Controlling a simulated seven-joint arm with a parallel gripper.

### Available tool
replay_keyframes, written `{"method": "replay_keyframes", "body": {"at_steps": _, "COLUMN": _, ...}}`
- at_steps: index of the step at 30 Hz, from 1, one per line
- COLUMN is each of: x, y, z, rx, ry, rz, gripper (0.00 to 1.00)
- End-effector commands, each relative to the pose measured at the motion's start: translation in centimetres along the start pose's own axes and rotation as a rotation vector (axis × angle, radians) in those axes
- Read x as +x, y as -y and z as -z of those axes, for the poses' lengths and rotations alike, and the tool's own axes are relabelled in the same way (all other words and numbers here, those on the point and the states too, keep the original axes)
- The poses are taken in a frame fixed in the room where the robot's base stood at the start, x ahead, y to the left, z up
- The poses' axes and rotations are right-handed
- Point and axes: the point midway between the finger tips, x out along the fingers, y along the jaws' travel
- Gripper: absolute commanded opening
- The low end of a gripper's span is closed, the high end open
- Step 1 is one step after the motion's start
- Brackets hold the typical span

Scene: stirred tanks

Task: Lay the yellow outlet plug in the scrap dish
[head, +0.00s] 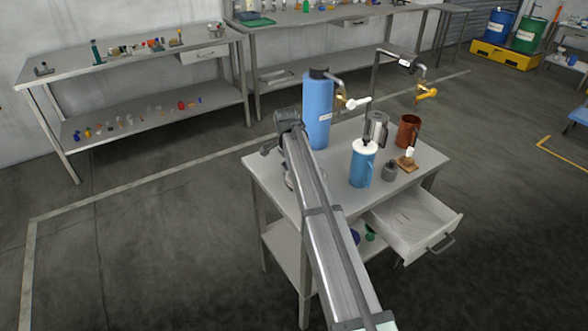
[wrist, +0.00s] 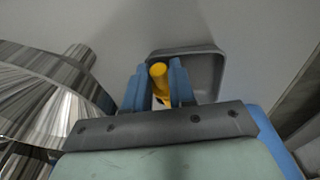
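In the wrist view the yellow outlet plug (wrist: 159,76) stands between the two blue fingers of my gripper (wrist: 160,86). The fingers press on it from both sides. The scrap dish (wrist: 214,70), a grey tray with raised rounded walls, lies beyond and below the fingertips, slightly to the right. The plug overlaps the dish's left part in this view; I cannot tell its height above it. In the head view my arm hides the plug and most or all of the dish at the left end of the table.
An open drawer (head: 412,219) juts from the front. Shiny metal (wrist: 50,95) is close at left in the wrist view.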

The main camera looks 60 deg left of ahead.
Motion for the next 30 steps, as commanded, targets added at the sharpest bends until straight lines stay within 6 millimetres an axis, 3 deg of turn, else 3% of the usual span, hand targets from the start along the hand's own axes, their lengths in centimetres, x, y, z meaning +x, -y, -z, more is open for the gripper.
{"method": "replay_keyframes", "body": {"at_steps": 5, "x": -2.2, "y": 0.0, "z": 0.0, "rx": -0.001, "ry": 0.002, "rz": -0.002, "gripper": 0.30}}
{"method": "replay_keyframes", "body": {"at_steps": 18, "x": -10.5, "y": 0.0, "z": 0.1, "rx": 0.000, "ry": 0.000, "rz": 0.000, "gripper": 0.30}}
{"method": "replay_keyframes", "body": {"at_steps": 24, "x": -12.3, "y": 0.0, "z": 0.1, "rx": -0.001, "ry": 0.000, "rz": 0.000, "gripper": 0.30}}
{"method": "replay_keyframes", "body": {"at_steps": 30, "x": -12.7, "y": 0.0, "z": 0.1, "rx": 0.000, "ry": 0.000, "rz": -0.001, "gripper": 0.30}}
